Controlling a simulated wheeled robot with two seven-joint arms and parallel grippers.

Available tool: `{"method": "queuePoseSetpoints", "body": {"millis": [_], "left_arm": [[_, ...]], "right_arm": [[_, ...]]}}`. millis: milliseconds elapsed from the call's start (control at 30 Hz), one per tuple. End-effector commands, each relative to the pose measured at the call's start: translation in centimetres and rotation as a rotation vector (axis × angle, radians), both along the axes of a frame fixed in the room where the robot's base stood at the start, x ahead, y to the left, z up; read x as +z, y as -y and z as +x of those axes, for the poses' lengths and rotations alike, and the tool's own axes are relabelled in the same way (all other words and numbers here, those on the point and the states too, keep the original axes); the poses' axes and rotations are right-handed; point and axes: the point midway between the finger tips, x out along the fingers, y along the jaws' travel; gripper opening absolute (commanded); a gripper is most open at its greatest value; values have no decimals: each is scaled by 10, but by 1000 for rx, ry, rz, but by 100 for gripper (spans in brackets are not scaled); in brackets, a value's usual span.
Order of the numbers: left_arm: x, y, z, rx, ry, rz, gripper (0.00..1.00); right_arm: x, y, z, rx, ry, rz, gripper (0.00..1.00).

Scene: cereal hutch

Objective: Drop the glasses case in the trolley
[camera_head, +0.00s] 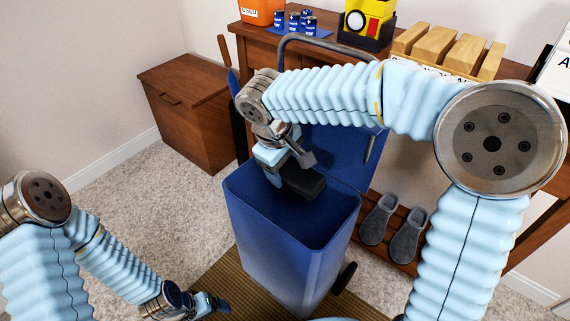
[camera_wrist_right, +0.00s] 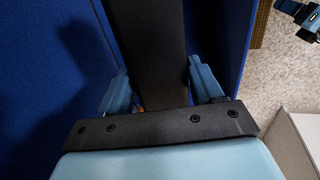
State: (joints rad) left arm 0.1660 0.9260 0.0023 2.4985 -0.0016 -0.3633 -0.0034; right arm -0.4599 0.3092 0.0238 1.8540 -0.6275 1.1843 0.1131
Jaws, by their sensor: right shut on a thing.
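The trolley (camera_head: 288,262) is a blue, open-topped bin with a dark handle frame and wheels, standing on the floor in front of the hutch. My right gripper (camera_head: 283,168) is over its opening and shut on the black glasses case (camera_head: 301,182). In the right wrist view the case (camera_wrist_right: 152,55) is a long dark bar between the two blue fingers, with the trolley's blue wall (camera_wrist_right: 55,70) around it. How far the case is below the rim I cannot tell. My left gripper (camera_head: 212,304) is low at the bottom of the head view, away from the trolley; its opening is unclear.
A wooden hutch (camera_head: 530,205) stands behind, with batteries (camera_head: 294,20), an orange box (camera_head: 262,10) and wooden blocks (camera_head: 435,46) on it. Grey slippers (camera_head: 407,237) lie right of the trolley. A brown cabinet (camera_head: 190,100) is left; carpet (camera_head: 150,195) there is clear.

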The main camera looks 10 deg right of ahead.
Motion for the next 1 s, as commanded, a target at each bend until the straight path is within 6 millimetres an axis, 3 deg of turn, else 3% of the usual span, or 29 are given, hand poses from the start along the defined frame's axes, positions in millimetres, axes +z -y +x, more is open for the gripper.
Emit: {"method": "queuePoseSetpoints", "body": {"millis": [300, 333, 500, 1000], "left_arm": [[0, 0, 0, 0, 0, 0, 85], [0, 0, 0, 0, 0, 0, 85], [0, 0, 0, 0, 0, 0, 85], [0, 0, 0, 0, 0, 0, 85]], "right_arm": [[1, 0, 0, 0, 0, 0, 34], [1, 0, 0, 0, 0, 0, 70], [1, 0, 0, 0, 0, 0, 96], [0, 0, 0, 0, 0, 0, 96]]}}
